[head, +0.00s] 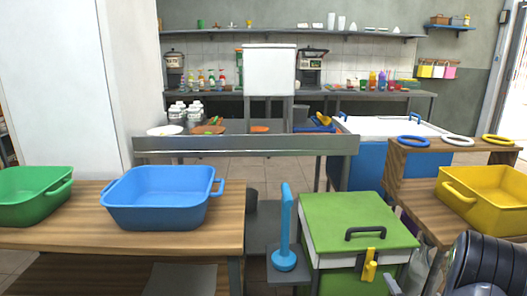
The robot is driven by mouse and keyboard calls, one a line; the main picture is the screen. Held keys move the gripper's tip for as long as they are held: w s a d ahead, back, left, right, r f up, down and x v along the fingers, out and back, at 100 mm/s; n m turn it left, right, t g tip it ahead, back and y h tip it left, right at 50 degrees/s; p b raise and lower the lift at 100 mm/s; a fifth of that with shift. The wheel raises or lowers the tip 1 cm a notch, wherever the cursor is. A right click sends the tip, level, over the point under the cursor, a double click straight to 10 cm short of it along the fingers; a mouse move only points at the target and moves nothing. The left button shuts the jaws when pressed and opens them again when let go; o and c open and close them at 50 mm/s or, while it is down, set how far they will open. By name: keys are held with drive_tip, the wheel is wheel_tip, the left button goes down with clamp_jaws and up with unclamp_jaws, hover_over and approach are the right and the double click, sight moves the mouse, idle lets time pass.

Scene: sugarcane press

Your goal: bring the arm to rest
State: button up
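A dark, rounded, ribbed part at the bottom right corner appears to be a piece of my own arm, cut off by the picture edge. My gripper does not show, so I cannot see whether it holds anything. The green-lidded box (352,215) stands just left of that dark part, with a black handle on its lid and a yellow latch (370,268) on its front. The yellow basin (490,195) sits on the wooden stand (415,185) above and behind the dark part. No contact between them can be made out.
A blue basin (162,196) and a green basin (32,196) sit on the left wooden table (225,222). A blue upright tool (285,235) stands between table and green-lidded box. Blue, white and yellow rings lie on the right stand. A metal counter (245,145) and white machine (269,70) stand behind.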

sight(372, 275)
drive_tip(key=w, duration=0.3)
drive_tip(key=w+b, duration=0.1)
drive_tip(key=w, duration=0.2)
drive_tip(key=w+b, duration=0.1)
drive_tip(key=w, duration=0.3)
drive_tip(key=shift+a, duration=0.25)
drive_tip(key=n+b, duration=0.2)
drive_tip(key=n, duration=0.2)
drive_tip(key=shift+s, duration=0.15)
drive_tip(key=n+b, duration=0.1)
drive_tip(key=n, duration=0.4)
drive_tip(key=shift+b, duration=0.3)
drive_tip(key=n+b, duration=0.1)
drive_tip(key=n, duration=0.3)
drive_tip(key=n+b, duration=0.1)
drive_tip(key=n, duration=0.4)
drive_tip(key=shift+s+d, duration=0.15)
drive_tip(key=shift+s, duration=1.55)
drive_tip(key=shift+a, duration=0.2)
